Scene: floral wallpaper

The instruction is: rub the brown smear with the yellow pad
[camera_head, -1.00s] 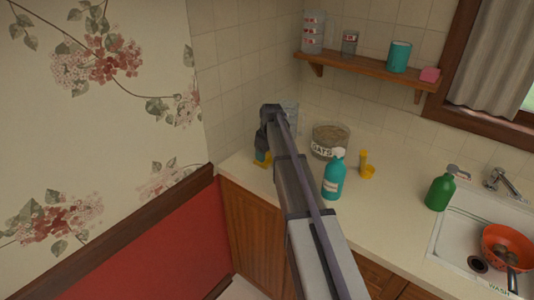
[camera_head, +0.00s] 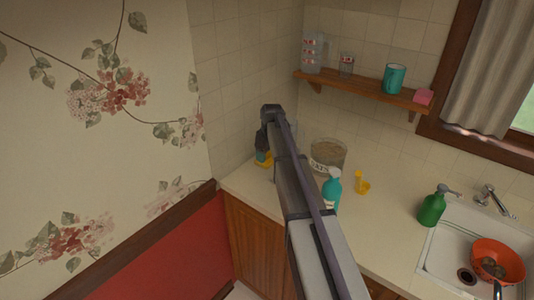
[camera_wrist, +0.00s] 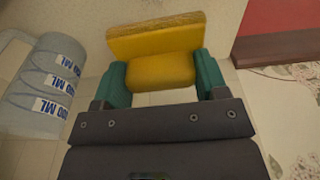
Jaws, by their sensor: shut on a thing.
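My gripper (camera_wrist: 160,82) has teal fingers and is shut on the yellow pad (camera_wrist: 155,71). In the wrist view the pad sits between the fingertips, with a wider, rougher yellow strip on its far side. In the head view my gripper (camera_head: 262,148) is at the left end of the counter, near the tiled corner, with the pad (camera_head: 264,160) low at its tip. I cannot tell whether the pad touches a surface. I cannot make out the brown smear in either view; my arm hides part of the counter and wall.
A clear measuring jug (camera_wrist: 48,85) stands close beside my gripper in the wrist view. The oats jar (camera_head: 327,157), teal spray bottle (camera_head: 332,189), yellow item (camera_head: 361,184), green bottle (camera_head: 432,208) and sink (camera_head: 440,250) lie to the right. A shelf (camera_head: 365,89) hangs above.

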